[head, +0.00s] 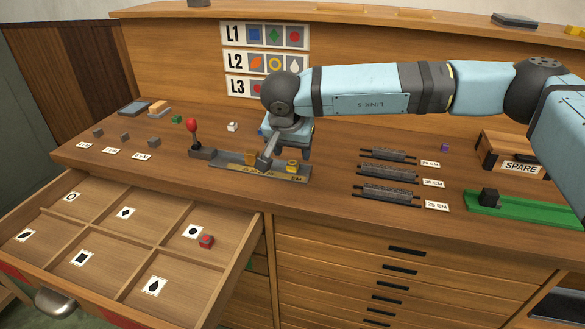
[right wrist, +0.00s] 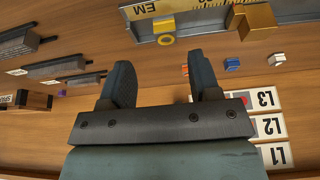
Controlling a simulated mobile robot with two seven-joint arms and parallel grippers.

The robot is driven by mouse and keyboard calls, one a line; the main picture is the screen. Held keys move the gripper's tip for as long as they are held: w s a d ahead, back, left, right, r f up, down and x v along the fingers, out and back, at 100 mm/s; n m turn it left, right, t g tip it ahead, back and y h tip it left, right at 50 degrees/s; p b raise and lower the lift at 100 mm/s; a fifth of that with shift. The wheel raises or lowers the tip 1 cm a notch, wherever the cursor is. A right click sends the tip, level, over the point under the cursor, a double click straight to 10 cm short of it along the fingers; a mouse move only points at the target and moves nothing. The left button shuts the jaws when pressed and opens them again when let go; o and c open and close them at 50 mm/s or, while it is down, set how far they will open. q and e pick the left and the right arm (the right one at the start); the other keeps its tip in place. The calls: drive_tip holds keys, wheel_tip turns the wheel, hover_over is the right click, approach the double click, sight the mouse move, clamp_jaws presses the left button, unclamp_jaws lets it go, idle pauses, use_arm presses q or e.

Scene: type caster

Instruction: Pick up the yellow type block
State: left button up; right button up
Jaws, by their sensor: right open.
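The yellow type block (head: 291,166) has a ring shape on its face. It sits at the right end of the grey ruled tray (head: 225,170) on the bench. In the right wrist view the block (right wrist: 164,25) is beyond the fingertips, roughly centred between them, with its ring toward me. My right gripper (head: 270,155) is open and empty, above the bench close to the tray and the block, and apart from the block. Both fingers of the right gripper (right wrist: 160,75) show in the right wrist view. My left gripper is out of view.
A golden block (head: 250,157) is at the tray's middle, with a red-knobbed lever (head: 192,130) at its left end. Dark racks (head: 388,173) lie to the right. An open compartment drawer (head: 130,240) holds a red block (head: 206,242). A sign board (head: 265,60) stands behind.

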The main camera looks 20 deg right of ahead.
sight(293, 162)
drive_tip(key=x, duration=0.5)
drive_tip(key=shift+w+a+f+b, duration=0.2)
drive_tip(key=shift+w+f+b, duration=0.05)
drive_tip(key=shift+w+b, duration=0.15)
drive_tip(key=c, duration=1.1)
